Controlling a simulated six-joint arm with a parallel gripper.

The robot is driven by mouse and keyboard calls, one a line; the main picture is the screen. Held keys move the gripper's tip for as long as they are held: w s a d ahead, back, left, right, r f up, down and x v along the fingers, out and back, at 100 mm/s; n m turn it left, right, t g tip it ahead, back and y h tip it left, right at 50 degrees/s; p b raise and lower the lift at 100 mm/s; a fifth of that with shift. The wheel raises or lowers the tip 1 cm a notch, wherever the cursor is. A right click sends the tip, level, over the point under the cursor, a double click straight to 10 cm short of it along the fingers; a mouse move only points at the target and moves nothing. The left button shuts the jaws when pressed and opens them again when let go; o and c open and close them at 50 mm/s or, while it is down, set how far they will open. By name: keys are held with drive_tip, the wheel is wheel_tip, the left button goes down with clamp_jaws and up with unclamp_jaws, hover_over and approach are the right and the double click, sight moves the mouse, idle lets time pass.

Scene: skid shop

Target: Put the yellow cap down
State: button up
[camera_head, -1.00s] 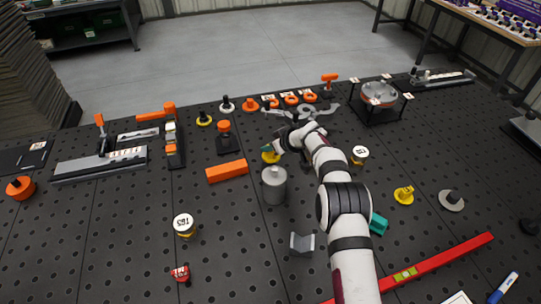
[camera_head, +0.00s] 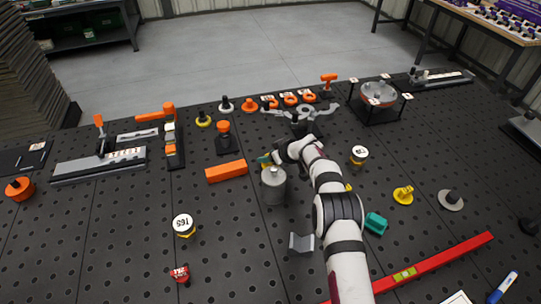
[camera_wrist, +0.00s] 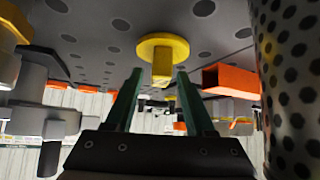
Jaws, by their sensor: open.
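The yellow cap (camera_wrist: 163,50), a round flange with a square stem, stands on the black perforated table in the wrist view, where the table shows at the top. My gripper (camera_wrist: 160,75) is open. Its two green fingers are apart, one on each side of the stem's line, with the cap beyond their tips and nothing seen held. In the head view my gripper (camera_head: 265,159) is just behind the grey cylinder (camera_head: 274,188). The cap is mostly hidden there by the gripper and cylinder.
The grey cylinder stands close to the gripper; a shiny curved wall (camera_wrist: 290,80) fills the wrist view's right edge. An orange block (camera_head: 227,171) lies to the left. A grey angled bracket (camera_head: 301,243) and teal block (camera_head: 376,223) lie nearer. Table front left is fairly clear.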

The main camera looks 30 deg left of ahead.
drive_tip(key=s+d+r+m+g, duration=0.15)
drive_tip(key=s+d+r, duration=0.25)
drive_tip(key=d+r, duration=0.45)
drive_tip(key=s+d+r+m+t, duration=0.15)
drive_tip(key=s+d+r, duration=0.25)
drive_tip(key=d+r, duration=0.4)
drive_tip(key=s+d+r+m+g+h, duration=0.1)
drive_tip(key=s+d+r+m, duration=0.2)
drive_tip(key=s+d, duration=0.3)
drive_tip(key=s+d+r+m+g+h, duration=0.1)
drive_tip(key=s+d+r+m+h, duration=0.1)
drive_tip(key=s+d+r+m, duration=0.45)
drive_tip(key=s+d+f+m+h, duration=0.1)
drive_tip(key=s+d+m, duration=0.1)
drive_tip(key=s, duration=0.5)
drive_tip(key=s+d+f+m+g+h, duration=0.1)
drive_tip(key=s+d+f+m, duration=0.1)
drive_tip(key=s+d, duration=0.2)
drive_tip(key=s+d+f+m+h, duration=0.1)
drive_tip(key=s+d, duration=0.3)
drive_tip(key=s, duration=0.6)
drive_tip(key=shift+f+m+g, duration=0.4)
drive_tip(key=shift+f+m, duration=0.35)
drive_tip(key=shift+m, duration=0.1)
drive_tip(key=shift+d, duration=0.1)
idle(2.1)
